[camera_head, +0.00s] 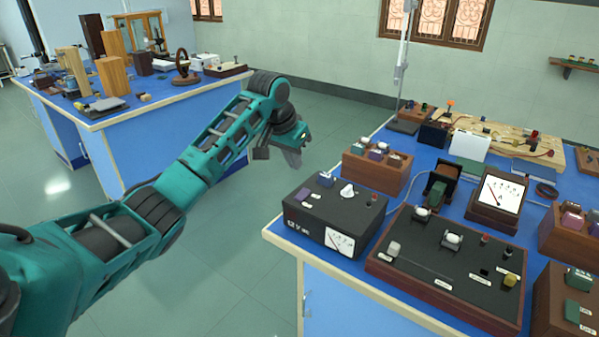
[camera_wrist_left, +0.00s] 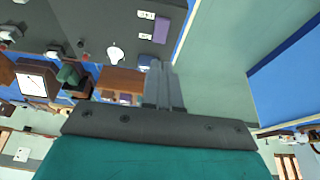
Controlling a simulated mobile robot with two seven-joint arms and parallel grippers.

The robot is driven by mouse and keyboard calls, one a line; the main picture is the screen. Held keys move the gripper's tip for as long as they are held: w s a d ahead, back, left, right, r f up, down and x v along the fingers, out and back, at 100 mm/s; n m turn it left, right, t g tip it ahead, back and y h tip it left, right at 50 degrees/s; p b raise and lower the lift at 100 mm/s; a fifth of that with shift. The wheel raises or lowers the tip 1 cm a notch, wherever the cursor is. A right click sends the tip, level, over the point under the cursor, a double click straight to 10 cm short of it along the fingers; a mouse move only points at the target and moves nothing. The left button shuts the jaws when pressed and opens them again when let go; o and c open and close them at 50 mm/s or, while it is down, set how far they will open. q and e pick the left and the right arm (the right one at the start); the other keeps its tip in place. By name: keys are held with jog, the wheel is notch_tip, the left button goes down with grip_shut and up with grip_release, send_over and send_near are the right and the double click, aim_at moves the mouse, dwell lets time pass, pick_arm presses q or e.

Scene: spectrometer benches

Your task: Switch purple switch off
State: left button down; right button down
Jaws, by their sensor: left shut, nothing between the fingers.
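In the left wrist view the purple switch (camera_wrist_left: 161,30) shows on the box's dark top. I cannot tell its on or off position. My left gripper (camera_head: 298,157) is in the air beyond the table's left edge, up and to the left of the switch, and apart from it. Its fingers (camera_wrist_left: 162,85) are shut and empty in the left wrist view. My right gripper is not in view.
A wide dark panel (camera_head: 450,262) with switches and terminals is right of the box. A wooden block (camera_head: 377,172) with small parts and a meter (camera_head: 497,198) stand behind. Another blue table (camera_head: 140,115) is at the far left. Open floor lies between the tables.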

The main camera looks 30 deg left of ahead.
pick_arm(q)
jog(key=v, duration=0.4)
jog(key=shift+s+r, duration=0.3)
jog(key=shift+s, duration=0.1)
jog(key=s+d+f+m, duration=0.1)
jog(key=s+d+f, duration=0.5)
jog(key=f, duration=0.2)
jog(key=s+d+f+m, duration=0.1)
jog(key=s+d+f, duration=0.45)
jog(key=f, duration=0.35)
jog(key=s+d+f, duration=0.1)
jog(key=s+d, duration=0.1)
jog(key=s, duration=0.9)
jog(key=s+d+f, duration=0.2)
jog(key=s, duration=0.8)
jog(key=w+d+f+t+h, duration=0.1)
jog(key=w+d+f+t, duration=0.1)
jog(key=w+f+t, duration=0.4)
jog(key=shift+w+d+f+h, duration=0.3)
jog(key=shift+f, duration=1.05)
